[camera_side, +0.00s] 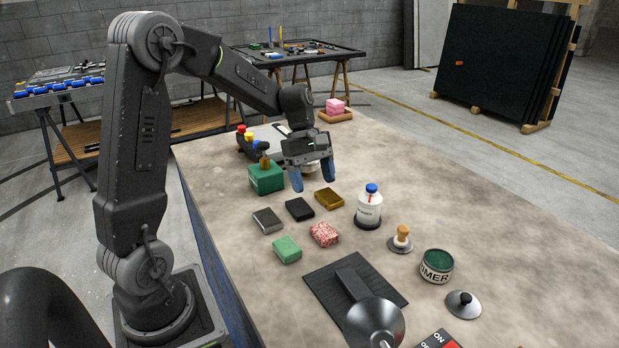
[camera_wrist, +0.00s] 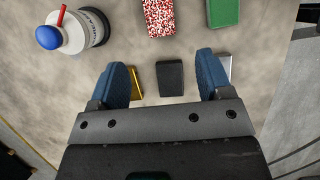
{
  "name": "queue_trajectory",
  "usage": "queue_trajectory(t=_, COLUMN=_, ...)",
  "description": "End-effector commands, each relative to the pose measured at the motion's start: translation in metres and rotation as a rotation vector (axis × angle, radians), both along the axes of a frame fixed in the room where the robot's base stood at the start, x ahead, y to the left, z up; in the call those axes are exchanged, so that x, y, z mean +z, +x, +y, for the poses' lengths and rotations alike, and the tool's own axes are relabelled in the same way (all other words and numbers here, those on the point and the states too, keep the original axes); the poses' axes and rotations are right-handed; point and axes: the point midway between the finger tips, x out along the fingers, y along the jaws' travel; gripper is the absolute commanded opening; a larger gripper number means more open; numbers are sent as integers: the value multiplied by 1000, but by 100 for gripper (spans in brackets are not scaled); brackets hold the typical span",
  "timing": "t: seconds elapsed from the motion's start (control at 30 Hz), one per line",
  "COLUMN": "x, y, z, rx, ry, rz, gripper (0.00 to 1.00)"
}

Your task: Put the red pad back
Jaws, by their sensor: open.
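The red pad (camera_side: 324,233), a red-and-white speckled block, lies flat on the table in front of my gripper. It also shows at the top edge of the wrist view (camera_wrist: 159,17), partly cut off. My gripper (camera_side: 313,180) is open and empty above the table, behind the pads. In the wrist view, a black pad (camera_wrist: 170,78) shows between its two blue fingers. The black pad (camera_side: 299,209), a gold pad (camera_side: 329,197), a grey pad (camera_side: 267,220) and a green pad (camera_side: 287,249) lie around the red pad, apart from it.
A white bottle (camera_side: 368,212) with a blue cap stands right of the pads. A green box (camera_side: 265,178) stands left of my gripper. A dark mat (camera_side: 325,285), a metal funnel-like piece (camera_side: 375,322) and a green-topped tin (camera_side: 437,265) are nearer the front.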

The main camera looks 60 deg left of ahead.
Motion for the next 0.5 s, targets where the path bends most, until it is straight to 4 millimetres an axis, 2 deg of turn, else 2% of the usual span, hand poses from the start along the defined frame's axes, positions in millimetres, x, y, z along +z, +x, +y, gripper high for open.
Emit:
queue_trajectory(t=0.13, x=18, y=-9, z=-15, rx=-105, ry=47, rz=-57, gripper=72)
queue_trajectory(t=0.23, x=37, y=-27, z=-38, rx=-280, ry=125, rz=-151, gripper=72)
queue_trajectory(t=0.4, x=68, y=-73, z=-82, rx=-683, ry=303, rz=-349, gripper=72)
queue_trajectory(t=0.5, x=78, y=-102, z=-101, rx=-916, ry=413, rz=-460, gripper=72)
